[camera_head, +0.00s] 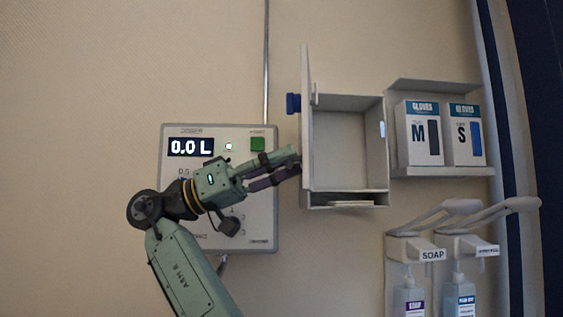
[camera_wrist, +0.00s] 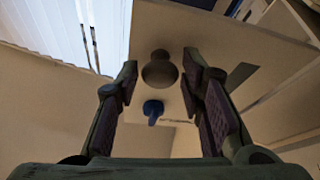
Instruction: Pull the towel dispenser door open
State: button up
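The towel dispenser (camera_head: 348,145) is a pale wall box, and its inside shows in the head view. Its door (camera_head: 306,130) stands swung out at the left side, seen nearly edge-on. A blue latch (camera_head: 293,103) sticks out from the door's outer face, and it also shows in the wrist view (camera_wrist: 152,108). My gripper (camera_head: 297,162) is at the door's outer face, below the latch. In the wrist view its two fingers are apart, with a dark round knob (camera_wrist: 160,70) in the gap between them. I cannot tell whether either finger touches the door.
A panel (camera_head: 262,215) with a "0.0 L" display and a green button is behind my arm. A shelf (camera_head: 440,172) with two glove boxes is right of the dispenser. Soap dispensers (camera_head: 408,250) with long levers hang below it. Bare wall lies below the dispenser.

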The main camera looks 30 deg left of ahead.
jog(key=shift+o, duration=1.1)
jog(key=v, duration=1.2)
